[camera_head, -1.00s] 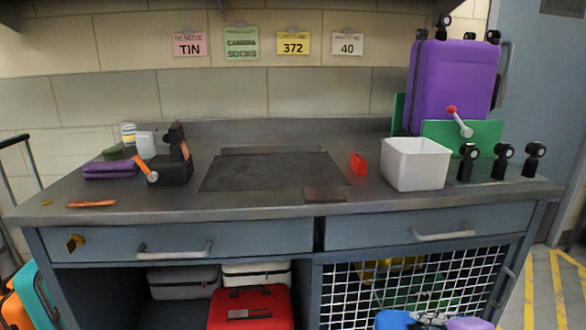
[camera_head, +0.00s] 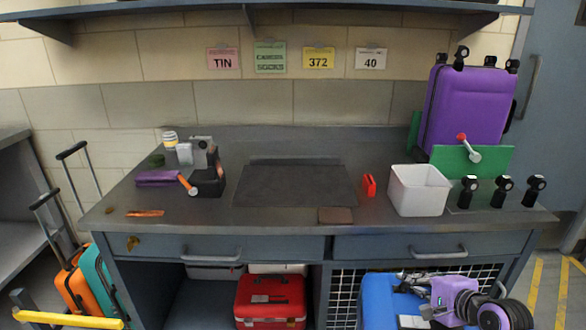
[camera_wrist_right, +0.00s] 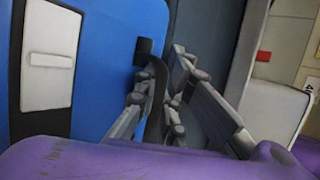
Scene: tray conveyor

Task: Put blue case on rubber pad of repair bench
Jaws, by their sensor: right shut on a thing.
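The blue case (camera_head: 388,300) is at the bottom of the head view, in front of the bench's wire-mesh compartment. My right gripper (camera_head: 415,287) is at the case's right side, with my purple wrist behind it. In the right wrist view the fingers (camera_wrist_right: 160,100) are closed around the dark handle on the edge of the blue case (camera_wrist_right: 105,60). The rubber pad (camera_head: 295,185) is a dark flat rectangle on the middle of the repair bench (camera_head: 270,226), with nothing on it. My left gripper does not show.
A white bin (camera_head: 418,192), a red object (camera_head: 369,185) and a purple suitcase (camera_head: 465,108) in a green holder stand right of the pad. A black clamp-like tool (camera_head: 208,180) stands left of it. A shelf (camera_head: 250,14) hangs above. A red case (camera_head: 270,300) sits below.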

